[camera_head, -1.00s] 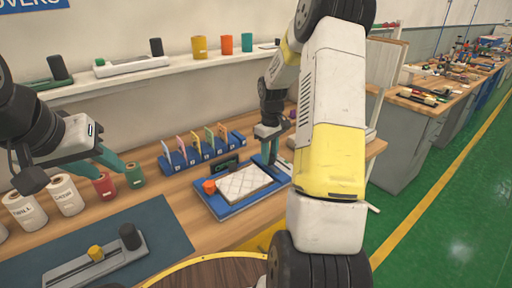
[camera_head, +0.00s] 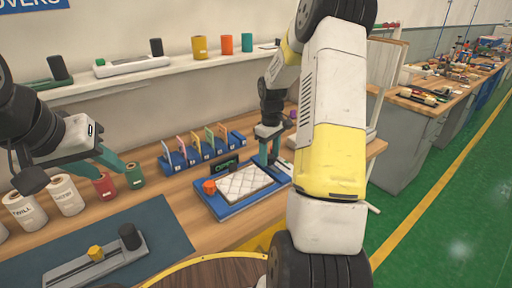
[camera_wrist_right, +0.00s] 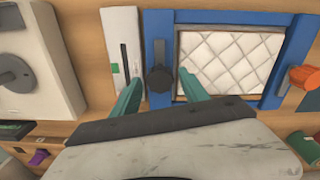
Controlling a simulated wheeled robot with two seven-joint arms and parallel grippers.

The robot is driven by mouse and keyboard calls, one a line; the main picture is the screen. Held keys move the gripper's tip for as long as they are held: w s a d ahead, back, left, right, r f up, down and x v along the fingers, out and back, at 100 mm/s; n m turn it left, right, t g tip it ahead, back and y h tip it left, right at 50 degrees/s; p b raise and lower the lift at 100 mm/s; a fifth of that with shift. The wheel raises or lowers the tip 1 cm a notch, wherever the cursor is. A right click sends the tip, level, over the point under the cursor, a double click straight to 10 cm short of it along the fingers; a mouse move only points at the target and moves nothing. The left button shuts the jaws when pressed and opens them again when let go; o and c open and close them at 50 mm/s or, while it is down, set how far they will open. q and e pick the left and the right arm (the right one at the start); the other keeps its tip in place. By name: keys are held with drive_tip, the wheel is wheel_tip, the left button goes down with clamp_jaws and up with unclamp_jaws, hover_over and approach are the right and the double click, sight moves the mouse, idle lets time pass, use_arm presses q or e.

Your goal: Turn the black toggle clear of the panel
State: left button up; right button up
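The black toggle (camera_wrist_right: 159,80) sits on the left bar of the blue frame (camera_wrist_right: 158,25) in the right wrist view. Its narrow end points up along the bar, beside the panel and not over it. The white quilted panel (camera_wrist_right: 230,60) lies inside the frame; it also shows in the head view (camera_head: 243,183). My right gripper (camera_wrist_right: 161,86) is open, with one teal finger on each side of the toggle; contact is unclear. In the head view my right gripper (camera_head: 267,150) is at the fixture's far right corner. My left gripper (camera_head: 120,170) hangs above the bench at left; its opening is unclear.
An orange knob (camera_head: 209,187) is at the frame's left corner. A small display (camera_head: 224,168) with green lettering stands behind it. A blue rack (camera_head: 200,152) of coloured cards is further back. Labelled rolls (camera_head: 66,195) and a dark mat (camera_head: 150,235) are at left.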

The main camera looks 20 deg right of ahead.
sight(269, 156)
wheel_tip(269, 156, up, 8)
drive_tip(key=shift+f, duration=0.1)
idle(0.4)
idle(0.4)
drive_tip(key=s+a+r+m+t, duration=0.3)
drive_tip(key=s+a+r, duration=0.5)
drive_tip(key=s+r, duration=0.45)
drive_tip(key=s+a+r+m+t+y, duration=0.1)
drive_tip(key=s+a, duration=0.1)
drive_tip(key=s, duration=0.4)
drive_tip(key=s+a+r+m+t+y, duration=0.1)
drive_tip(key=s+a+t, duration=0.1)
drive_tip(key=s, duration=0.4)
drive_tip(key=shift+s+a+r+m, duration=0.25)
drive_tip(key=shift+a+m, duration=0.05)
drive_tip(key=shift+a, duration=0.5)
